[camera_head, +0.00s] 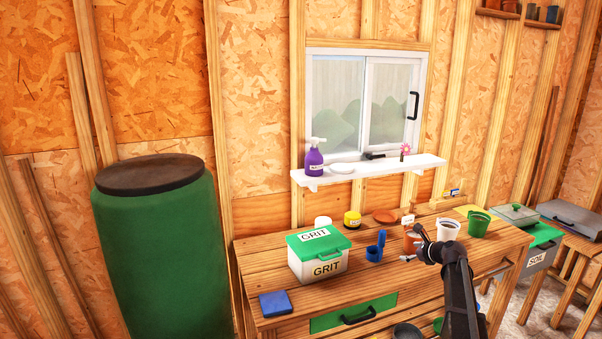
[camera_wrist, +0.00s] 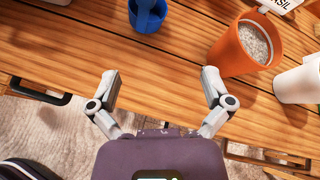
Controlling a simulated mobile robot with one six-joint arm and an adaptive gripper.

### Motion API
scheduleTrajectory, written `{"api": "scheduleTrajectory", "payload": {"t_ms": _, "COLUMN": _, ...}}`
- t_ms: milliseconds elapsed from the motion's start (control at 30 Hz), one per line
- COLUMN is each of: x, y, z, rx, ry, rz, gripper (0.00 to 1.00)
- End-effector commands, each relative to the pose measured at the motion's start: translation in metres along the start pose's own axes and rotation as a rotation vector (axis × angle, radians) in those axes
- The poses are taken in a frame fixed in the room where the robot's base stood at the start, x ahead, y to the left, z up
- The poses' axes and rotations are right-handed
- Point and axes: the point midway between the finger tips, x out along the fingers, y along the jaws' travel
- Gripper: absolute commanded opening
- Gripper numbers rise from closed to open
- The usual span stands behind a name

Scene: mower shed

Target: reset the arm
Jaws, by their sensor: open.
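My gripper (camera_head: 413,243) is at the end of my dark arm, over the right half of the wooden bench. In the wrist view my gripper (camera_wrist: 161,78) is open, with its two fingers spread wide and only bench planks between the tips. Nothing is held. An orange pot (camera_wrist: 236,50) with grey grains and a BASIL tag stands just beyond the right finger. A blue cup (camera_wrist: 148,14) is ahead of the gap, and a white pot (camera_wrist: 300,84) is at the right edge. The orange pot is partly hidden by my gripper in the head view.
On the bench (camera_head: 262,257) stand a green-lidded GRIT box (camera_head: 320,264), a blue block (camera_head: 275,304) and a green pot (camera_head: 478,224). A shelf (camera_head: 390,168) below the window holds a purple spray bottle (camera_head: 314,160). A green barrel (camera_head: 160,255) stands left.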

Motion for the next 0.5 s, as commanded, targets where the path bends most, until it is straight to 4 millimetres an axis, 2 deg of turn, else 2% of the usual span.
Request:
{"api": "scheduleTrajectory", "payload": {"t_ms": 33, "x": -0.002, "y": 0.015, "z": 0.002, "rx": -0.052, "ry": 0.015, "rz": 0.021, "gripper": 1.0}}
{"api": "scheduleTrajectory", "payload": {"t_ms": 167, "x": -0.004, "y": 0.055, "z": 0.005, "rx": -0.228, "ry": 0.062, "rz": 0.09, "gripper": 1.0}}
{"api": "scheduleTrajectory", "payload": {"t_ms": 367, "x": -0.015, "y": 0.137, "z": 0.006, "rx": -0.614, "ry": 0.145, "rz": 0.26, "gripper": 1.0}}
{"api": "scheduleTrajectory", "payload": {"t_ms": 500, "x": -0.029, "y": 0.191, "z": 0.002, "rx": -0.888, "ry": 0.184, "rz": 0.4, "gripper": 1.0}}
